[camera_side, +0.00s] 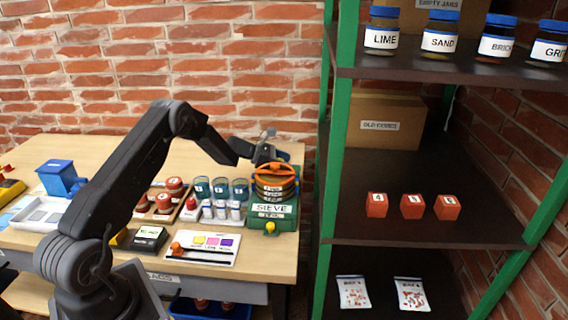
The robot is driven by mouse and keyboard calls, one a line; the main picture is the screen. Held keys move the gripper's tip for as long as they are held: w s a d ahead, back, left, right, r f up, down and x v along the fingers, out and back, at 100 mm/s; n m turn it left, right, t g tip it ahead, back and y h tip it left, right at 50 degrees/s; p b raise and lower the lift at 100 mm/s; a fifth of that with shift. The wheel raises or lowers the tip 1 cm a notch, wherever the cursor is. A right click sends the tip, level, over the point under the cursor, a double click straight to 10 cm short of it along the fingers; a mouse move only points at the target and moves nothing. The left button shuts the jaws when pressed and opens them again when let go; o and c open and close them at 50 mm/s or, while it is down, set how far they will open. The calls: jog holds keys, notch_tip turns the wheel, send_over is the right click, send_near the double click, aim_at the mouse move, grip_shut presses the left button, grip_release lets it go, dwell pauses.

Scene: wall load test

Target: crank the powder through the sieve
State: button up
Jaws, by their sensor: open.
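The sieve (274,187) stands on the right end of the wooden table. It is a stack of dark rings with labels and orange bands on a green base marked "SIEVE". A blue upright shows on its left side, and a yellow knob (270,227) is at the front of the base. My gripper (266,143) is open, just above and left of the sieve's top. Whether it touches the sieve or its crank I cannot tell. The crank is not clear in this view, and any powder inside the rings is hidden.
Blue cups (221,188) and small white jars (220,210) stand close left of the sieve. A color card (203,247) lies in front. A green-posted shelf (420,215) rises close on the right, bearing jars, boxes, red blocks and packets.

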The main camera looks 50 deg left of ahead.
jog(key=shift+c, duration=0.2)
jog(key=shift+f, duration=0.1)
jog(key=c, duration=0.9)
jog(key=shift+s, duration=0.1)
jog(key=m+g+h, duration=0.2)
jog(key=shift+s+f+m, duration=0.1)
jog(key=shift+f+m, duration=0.05)
jog(key=shift+m, duration=0.25)
jog(key=shift+s+d+m+g+h, duration=0.1)
jog(key=shift+m+g+h, duration=0.45)
jog(key=shift+m+g, duration=0.2)
jog(key=shift+s+d+m+g+h, duration=0.1)
jog(key=shift+m+g+h, duration=0.45)
jog(key=shift+m+g, duration=0.15)
jog(key=shift+m+g, duration=0.25)
jog(key=shift+g, duration=0.2)
jog(key=o, duration=0.9)
jog(key=shift+o, duration=0.2)
